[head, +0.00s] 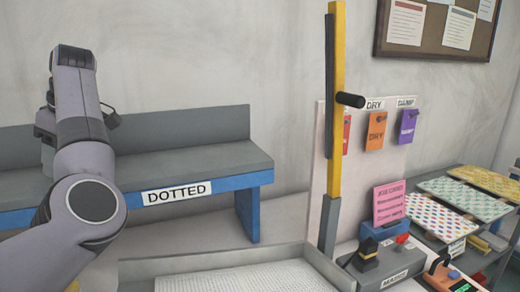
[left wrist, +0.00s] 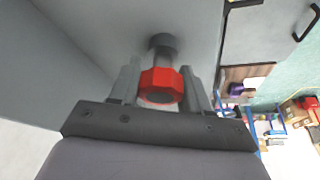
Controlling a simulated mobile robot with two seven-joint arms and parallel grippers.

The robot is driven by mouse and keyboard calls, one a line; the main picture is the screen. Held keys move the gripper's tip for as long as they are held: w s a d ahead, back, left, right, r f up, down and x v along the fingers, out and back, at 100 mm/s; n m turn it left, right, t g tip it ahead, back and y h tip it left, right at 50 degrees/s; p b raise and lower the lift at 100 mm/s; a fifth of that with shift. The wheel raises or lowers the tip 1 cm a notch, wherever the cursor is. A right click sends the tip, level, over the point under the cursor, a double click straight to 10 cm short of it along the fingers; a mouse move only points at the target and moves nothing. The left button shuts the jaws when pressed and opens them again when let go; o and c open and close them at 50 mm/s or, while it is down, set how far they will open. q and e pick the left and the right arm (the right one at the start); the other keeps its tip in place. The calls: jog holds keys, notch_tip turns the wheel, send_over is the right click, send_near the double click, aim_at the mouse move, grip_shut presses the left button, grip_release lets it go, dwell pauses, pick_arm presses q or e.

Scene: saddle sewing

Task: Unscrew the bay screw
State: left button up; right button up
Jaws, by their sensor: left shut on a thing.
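The bay screw, a red faceted knob (left wrist: 162,83) on a short dark grey stem (left wrist: 161,43), shows in the left wrist view against a large grey surface (left wrist: 110,35). My left gripper (left wrist: 163,78) is shut on the knob, with one finger on each side. The stem's far end meets or lies close to the grey surface; I cannot tell whether it is still seated. In the head view my left arm rises at the left, but its fingers and the screw are not visible. My right gripper is in neither view.
A grey and blue bench labelled DOTTED (head: 190,165) stands along the wall. A yellow lever (head: 337,110) with a black handle rises right of centre. Orange (head: 376,131) and purple (head: 407,127) tags hang behind it. A rack of patterned sheets (head: 464,208) is at right.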

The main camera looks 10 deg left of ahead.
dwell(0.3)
pick_arm(q)
jog(key=shift+s+n+g, duration=0.1)
jog(key=shift+n+g, duration=0.6)
jog(key=shift+n, duration=1)
jog(key=shift+s+d+n+g+h, duration=0.1)
jog(key=shift+n+g+h, duration=0.45)
jog(key=shift+n, duration=1.15)
jog(key=o, duration=1.1)
jog(key=shift+o, duration=0.2)
